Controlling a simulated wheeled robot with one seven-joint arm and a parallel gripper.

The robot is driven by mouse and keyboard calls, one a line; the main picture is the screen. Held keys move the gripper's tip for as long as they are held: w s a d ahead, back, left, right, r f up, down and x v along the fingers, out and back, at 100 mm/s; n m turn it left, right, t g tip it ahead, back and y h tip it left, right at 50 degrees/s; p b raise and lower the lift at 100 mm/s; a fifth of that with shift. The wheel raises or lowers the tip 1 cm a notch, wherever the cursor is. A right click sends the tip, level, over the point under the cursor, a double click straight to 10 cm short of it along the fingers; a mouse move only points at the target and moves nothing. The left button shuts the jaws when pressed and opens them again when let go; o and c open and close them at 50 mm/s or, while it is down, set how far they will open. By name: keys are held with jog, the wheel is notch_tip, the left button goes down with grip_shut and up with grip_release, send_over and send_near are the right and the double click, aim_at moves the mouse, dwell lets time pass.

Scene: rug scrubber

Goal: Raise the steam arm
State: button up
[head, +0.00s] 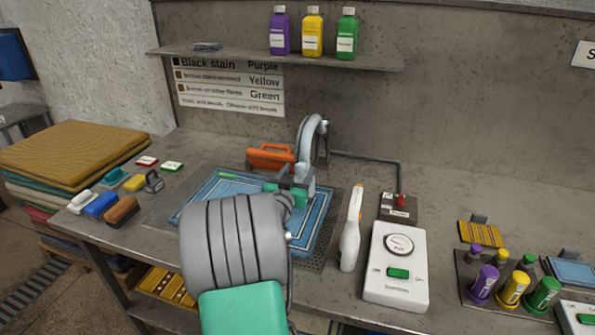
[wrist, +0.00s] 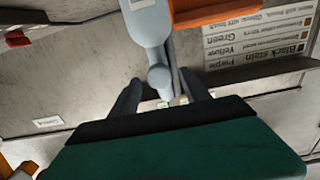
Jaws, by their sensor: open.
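The steam arm (head: 311,132) is a pale blue-grey curved tube rising at the back of the blue rug (head: 218,192). Its lower end comes down beside my gripper (head: 296,181) in the head view. In the wrist view the pale steam arm (wrist: 148,22) enters from the top and narrows to a rounded end (wrist: 160,77). That end lies between the two dark fingers of my gripper (wrist: 161,88), which are apart. I cannot tell whether either finger touches it. My own arm hides the front part of the rug.
A white spray bottle (head: 350,232), a white control box (head: 397,262) and a red switch (head: 402,200) are on the right. Brushes (head: 101,205) lie left. A shelf (head: 270,60) with bottles hangs above.

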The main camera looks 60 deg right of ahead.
grip_shut()
dwell(0.6)
dwell(0.8)
